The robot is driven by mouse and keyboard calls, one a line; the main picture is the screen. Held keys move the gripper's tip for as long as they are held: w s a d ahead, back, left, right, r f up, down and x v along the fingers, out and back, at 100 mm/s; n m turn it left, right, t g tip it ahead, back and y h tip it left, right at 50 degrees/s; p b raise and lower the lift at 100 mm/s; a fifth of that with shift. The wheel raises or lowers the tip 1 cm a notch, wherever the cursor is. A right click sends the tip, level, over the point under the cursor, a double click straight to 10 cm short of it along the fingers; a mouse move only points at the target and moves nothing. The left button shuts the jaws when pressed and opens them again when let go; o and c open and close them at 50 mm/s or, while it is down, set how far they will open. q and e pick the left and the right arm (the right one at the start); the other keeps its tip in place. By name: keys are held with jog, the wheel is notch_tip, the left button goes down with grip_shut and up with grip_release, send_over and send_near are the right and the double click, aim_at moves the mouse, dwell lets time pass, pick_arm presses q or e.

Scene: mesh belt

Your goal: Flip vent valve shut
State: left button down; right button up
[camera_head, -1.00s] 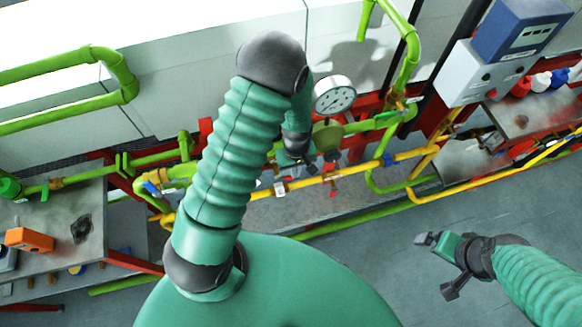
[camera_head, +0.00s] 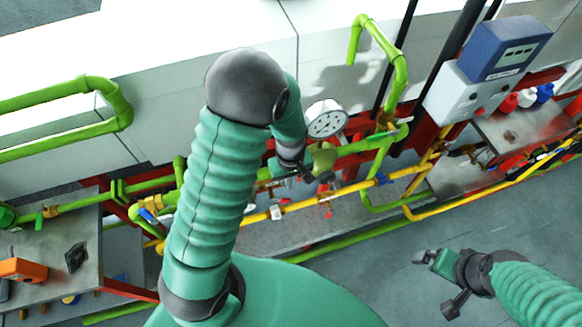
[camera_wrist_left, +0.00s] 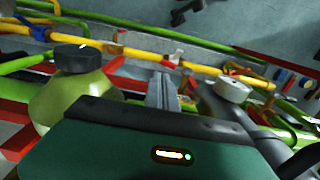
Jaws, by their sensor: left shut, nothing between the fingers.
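My left gripper (camera_head: 308,178) is shut and empty, pointing down by the pipes below the pressure gauge. In the left wrist view its narrow grey fingers (camera_wrist_left: 160,90) point toward the yellow pipe (camera_wrist_left: 125,52). A white handle (camera_wrist_left: 174,57) sits on that pipe near the fingertips; contact cannot be told. Red handles (camera_head: 326,200) and a blue valve handle (camera_head: 384,180) show along the yellow pipe in the head view. I cannot tell which handle is the vent valve. My right gripper (camera_head: 428,257) hangs over bare floor at the right; its jaws are too small to read.
A white-faced gauge (camera_head: 327,118) and an olive bulb (camera_head: 322,158) stand close to my left gripper. The bulb has a black cap in the wrist view (camera_wrist_left: 76,58). Green pipes (camera_head: 397,75) rise behind. A blue-grey box (camera_head: 510,40) is at upper right.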

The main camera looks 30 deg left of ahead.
pick_arm(q)
notch_tip(320, 180, up, 11)
jog(key=shift+f+b, duration=0.2)
jog(key=shift+b, duration=0.1)
